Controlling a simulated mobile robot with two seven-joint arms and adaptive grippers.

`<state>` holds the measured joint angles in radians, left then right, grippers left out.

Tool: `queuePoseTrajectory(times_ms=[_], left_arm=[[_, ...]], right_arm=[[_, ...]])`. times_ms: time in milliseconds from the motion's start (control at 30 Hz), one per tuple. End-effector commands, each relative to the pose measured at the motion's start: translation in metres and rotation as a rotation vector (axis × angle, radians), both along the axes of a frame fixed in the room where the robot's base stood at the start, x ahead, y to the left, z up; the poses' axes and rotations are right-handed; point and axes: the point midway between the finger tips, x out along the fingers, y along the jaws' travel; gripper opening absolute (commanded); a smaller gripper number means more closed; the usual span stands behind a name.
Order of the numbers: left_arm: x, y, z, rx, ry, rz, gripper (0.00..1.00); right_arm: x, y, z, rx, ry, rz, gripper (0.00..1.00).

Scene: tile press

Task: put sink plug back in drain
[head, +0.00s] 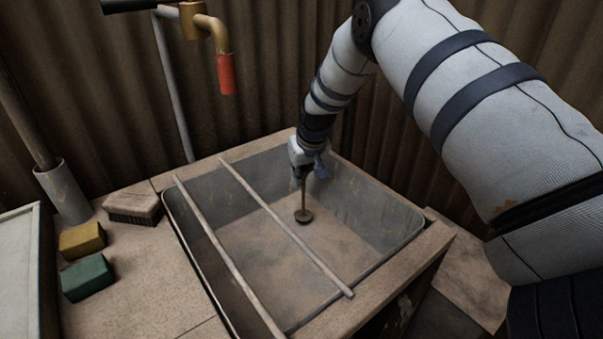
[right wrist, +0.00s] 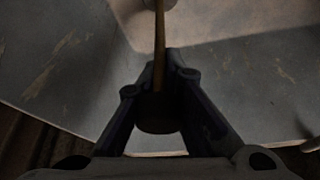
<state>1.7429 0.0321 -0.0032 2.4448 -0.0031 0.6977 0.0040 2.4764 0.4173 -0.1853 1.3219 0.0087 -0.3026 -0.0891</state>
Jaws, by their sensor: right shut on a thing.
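The sink plug (head: 303,216) is a small dark disc on a thin brownish upright rod. My right gripper (head: 303,174) is inside the sink (head: 383,236) near its back wall, shut on the upper part of the rod. In the right wrist view, the rod (right wrist: 160,45) runs from between the fingers (right wrist: 160,90) toward the sink floor. The plug hangs below the gripper, close to the floor; I cannot tell if it touches. No drain opening shows; the plug may hide it. My left gripper is not in view.
Two thin bars (head: 285,228) (head: 226,255) lie across the sink, left of my gripper. A brush (head: 134,207), a yellow sponge (head: 82,240) and a green sponge (head: 87,278) lie on the left counter. A red-tipped tap (head: 226,75) hangs at the back left.

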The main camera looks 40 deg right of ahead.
Motion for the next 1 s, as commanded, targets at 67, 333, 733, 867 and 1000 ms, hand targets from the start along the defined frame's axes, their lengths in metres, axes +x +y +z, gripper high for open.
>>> queuePoseTrajectory(times_ms=[67,333,733,867,1000], left_arm=[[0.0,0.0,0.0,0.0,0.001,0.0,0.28],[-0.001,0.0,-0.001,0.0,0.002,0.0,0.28],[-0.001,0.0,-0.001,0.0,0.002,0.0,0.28],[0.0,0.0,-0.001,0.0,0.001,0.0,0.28],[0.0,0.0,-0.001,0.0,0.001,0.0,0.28]], right_arm=[[0.0,0.0,-0.002,0.0,0.0,0.0,0.0],[0.0,0.0,-0.006,0.0,0.0,0.0,0.0],[0.0,0.0,-0.006,0.0,0.0,0.0,0.33],[-0.001,0.0,-0.005,0.0,0.0,0.0,0.33],[-0.007,0.003,0.016,0.001,-0.003,0.001,0.33]])
